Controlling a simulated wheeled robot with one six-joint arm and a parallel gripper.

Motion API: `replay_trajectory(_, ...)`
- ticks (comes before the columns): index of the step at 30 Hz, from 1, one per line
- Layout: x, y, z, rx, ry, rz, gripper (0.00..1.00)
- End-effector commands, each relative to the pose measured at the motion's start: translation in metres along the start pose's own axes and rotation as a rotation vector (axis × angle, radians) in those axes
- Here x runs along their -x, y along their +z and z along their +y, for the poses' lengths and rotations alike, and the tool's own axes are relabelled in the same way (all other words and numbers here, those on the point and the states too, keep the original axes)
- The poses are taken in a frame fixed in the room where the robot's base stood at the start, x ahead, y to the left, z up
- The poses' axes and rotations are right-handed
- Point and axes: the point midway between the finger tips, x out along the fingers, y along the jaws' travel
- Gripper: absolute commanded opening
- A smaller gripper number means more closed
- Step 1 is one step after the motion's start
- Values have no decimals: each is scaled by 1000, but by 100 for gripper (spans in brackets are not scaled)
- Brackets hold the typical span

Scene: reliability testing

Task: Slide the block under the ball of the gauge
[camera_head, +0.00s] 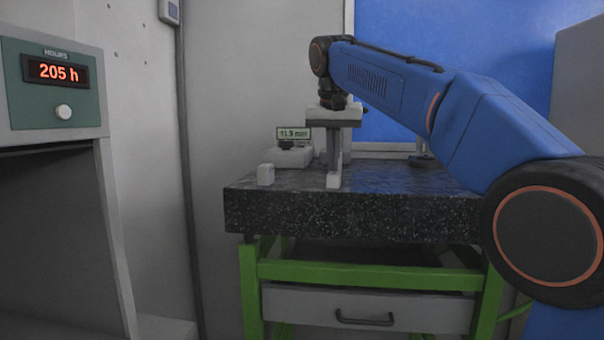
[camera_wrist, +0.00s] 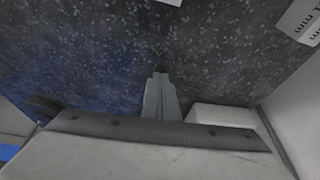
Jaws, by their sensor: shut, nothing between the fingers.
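A small pale block (camera_head: 265,175) stands on the dark speckled granite slab (camera_head: 350,218), near its left front edge. My gripper (camera_head: 334,182) points down over the slab, to the right of the block and apart from it. Its fingers are together and empty; the closed fingertips (camera_wrist: 160,78) also show in the wrist view. The gauge seems to be the pale unit (camera_head: 293,158) with a small lit readout in mm (camera_head: 293,133), behind the block. I cannot make out its ball. A pale box-like shape (camera_wrist: 222,115) lies right of the fingers in the wrist view; I cannot tell what it is.
The slab rests on a green frame (camera_head: 360,272) with a grey drawer (camera_head: 370,308). A dark round base (camera_head: 422,160) stands at the back right, partly behind my arm. The slab's front right is clear.

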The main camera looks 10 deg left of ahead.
Motion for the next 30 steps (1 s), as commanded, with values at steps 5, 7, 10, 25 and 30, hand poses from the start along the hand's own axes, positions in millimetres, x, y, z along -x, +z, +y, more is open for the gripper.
replay_trajectory(5,-3,-6,0,0,1,-1,0)
replay_trajectory(7,-4,-9,0,0,0,-1,0)
replay_trajectory(10,-5,-12,0,0,0,0,0)
replay_trajectory(25,-11,-29,0,0,1,-1,0)
replay_trajectory(30,-13,-35,0,0,1,-1,0)
